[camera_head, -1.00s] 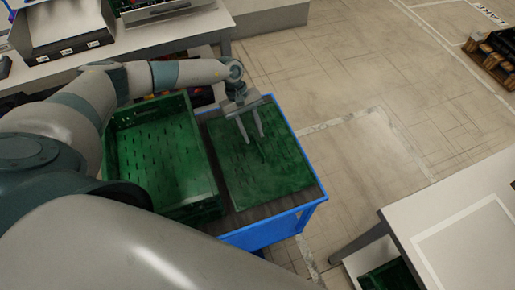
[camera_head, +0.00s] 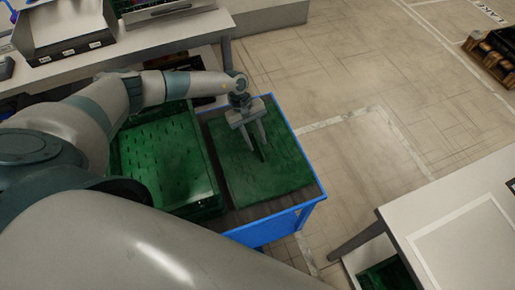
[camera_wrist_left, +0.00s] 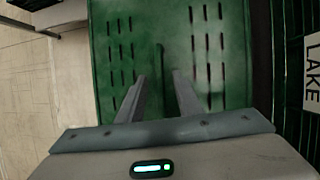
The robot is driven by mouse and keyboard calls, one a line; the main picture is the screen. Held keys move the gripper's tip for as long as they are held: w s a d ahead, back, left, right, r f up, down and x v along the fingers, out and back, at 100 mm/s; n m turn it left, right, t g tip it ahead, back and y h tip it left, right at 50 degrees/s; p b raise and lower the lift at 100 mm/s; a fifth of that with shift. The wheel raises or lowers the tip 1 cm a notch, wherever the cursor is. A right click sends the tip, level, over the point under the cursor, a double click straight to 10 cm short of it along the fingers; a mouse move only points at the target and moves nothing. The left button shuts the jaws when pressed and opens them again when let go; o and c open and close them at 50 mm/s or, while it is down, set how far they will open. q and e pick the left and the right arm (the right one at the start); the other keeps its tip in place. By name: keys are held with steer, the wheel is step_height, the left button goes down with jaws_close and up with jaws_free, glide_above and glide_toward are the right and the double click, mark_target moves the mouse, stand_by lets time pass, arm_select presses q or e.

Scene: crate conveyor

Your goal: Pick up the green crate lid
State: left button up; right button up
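The green crate lid (camera_head: 273,180) lies flat on the right part of a blue-framed cart (camera_head: 268,231). It also fills most of the left wrist view (camera_wrist_left: 225,25), with rows of slots and a raised rib along its middle. My left gripper (camera_head: 259,144) is above the lid's far half, pointing down, with its two fingers apart on either side of the rib. It is open and empty; whether the fingertips touch the lid cannot be told. My right gripper is not in view.
A green crate (camera_head: 211,205) stands on the cart right beside the lid, on its left. A white table (camera_head: 425,215) is at the lower right, and a workbench (camera_head: 180,29) at the upper left. The floor (camera_head: 345,140) right of the cart is clear.

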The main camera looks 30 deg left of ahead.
arm_select(q)
jaws_close()
stand_by(1.3)
